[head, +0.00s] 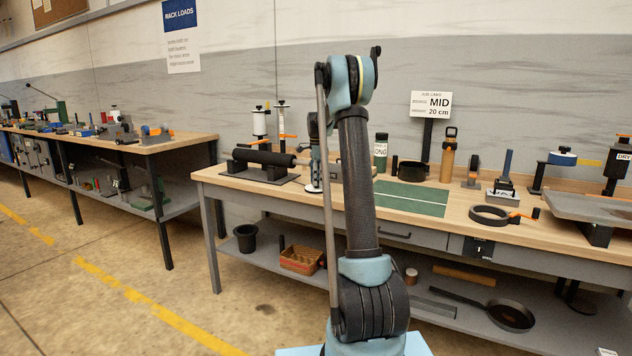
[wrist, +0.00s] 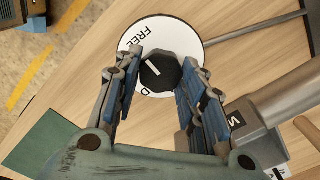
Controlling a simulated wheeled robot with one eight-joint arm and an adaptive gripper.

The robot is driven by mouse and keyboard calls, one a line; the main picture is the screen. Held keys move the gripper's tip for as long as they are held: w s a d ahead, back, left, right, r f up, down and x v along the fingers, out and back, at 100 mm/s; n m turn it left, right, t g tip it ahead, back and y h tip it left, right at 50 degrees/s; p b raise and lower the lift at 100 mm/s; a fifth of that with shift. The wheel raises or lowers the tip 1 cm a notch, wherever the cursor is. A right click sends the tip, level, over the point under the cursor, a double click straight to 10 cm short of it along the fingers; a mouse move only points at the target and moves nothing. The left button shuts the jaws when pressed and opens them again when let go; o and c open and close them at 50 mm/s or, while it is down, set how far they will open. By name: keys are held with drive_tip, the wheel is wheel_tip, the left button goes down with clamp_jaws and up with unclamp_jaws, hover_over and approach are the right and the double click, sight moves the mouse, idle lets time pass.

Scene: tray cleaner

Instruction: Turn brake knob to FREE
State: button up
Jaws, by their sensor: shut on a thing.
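The brake knob (wrist: 164,74) is a round black knob with a white pointer line, in the upper middle of the wrist view. It sits on a white round dial (wrist: 127,38). FREE is printed on the dial's upper left; another marking at the lower edge is mostly hidden. The pointer line slants and does not clearly line up with FREE. My gripper (wrist: 160,68) is shut on the knob, one blue-padded finger on each side. In the head view my arm hides most of this spot; only the dial's white edge (head: 312,188) shows.
A thin grey rod (wrist: 255,27) runs right from the dial. A thick grey cylinder (wrist: 288,95) with a lettered block is close to the right finger. A green mat (wrist: 40,142) lies at lower left. In the head view, a black roller (head: 264,158) stands left of my gripper.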

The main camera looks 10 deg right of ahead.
drive_tip(key=shift+w+m, duration=0.2)
drive_tip(key=shift+m, duration=0.2)
drive_tip(key=o, duration=1.1)
drive_tip(key=shift+c, duration=0.2)
drive_tip(key=shift+s, duration=0.1)
wheel_tip(320, 180, up, 12)
drive_tip(key=shift+f, duration=0.1)
